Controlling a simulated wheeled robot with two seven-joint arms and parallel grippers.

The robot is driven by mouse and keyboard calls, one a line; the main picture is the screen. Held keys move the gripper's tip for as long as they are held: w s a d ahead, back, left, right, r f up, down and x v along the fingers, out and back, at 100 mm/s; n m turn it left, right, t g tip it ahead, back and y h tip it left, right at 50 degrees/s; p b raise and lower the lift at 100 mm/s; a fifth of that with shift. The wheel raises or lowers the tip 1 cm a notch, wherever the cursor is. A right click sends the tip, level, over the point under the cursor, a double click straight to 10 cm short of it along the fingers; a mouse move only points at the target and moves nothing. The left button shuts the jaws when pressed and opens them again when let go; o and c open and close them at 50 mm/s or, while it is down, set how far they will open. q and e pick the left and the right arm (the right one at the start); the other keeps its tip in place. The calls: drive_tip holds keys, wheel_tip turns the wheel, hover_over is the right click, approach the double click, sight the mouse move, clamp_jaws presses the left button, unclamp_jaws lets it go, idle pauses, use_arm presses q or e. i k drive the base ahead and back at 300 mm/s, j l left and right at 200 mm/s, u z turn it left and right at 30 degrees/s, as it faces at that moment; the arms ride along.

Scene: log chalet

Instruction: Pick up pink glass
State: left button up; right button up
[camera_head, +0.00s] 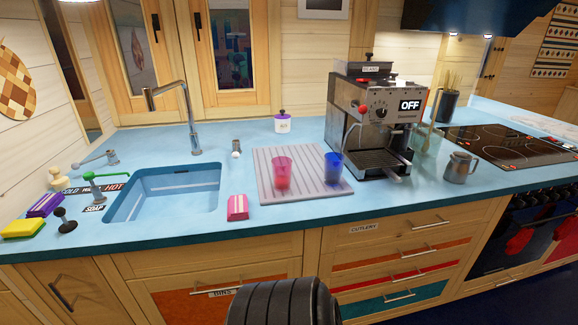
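Neither of my grippers shows in the head view. A dark ribbed rounded part (284,302), which looks like part of my own arm, is at the bottom middle, in front of the drawers and well short of the pink glass.
A coffee machine (378,122) stands right of the mat, with a metal pitcher (459,167) farther right. A sink (165,194) with a tall faucet (190,120) lies left. A pink packet (237,207) lies near the counter's front edge. A lidded jar (282,124) stands behind the mat.

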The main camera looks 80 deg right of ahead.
sight(282, 175)
drive_tip(key=z, duration=2.9)
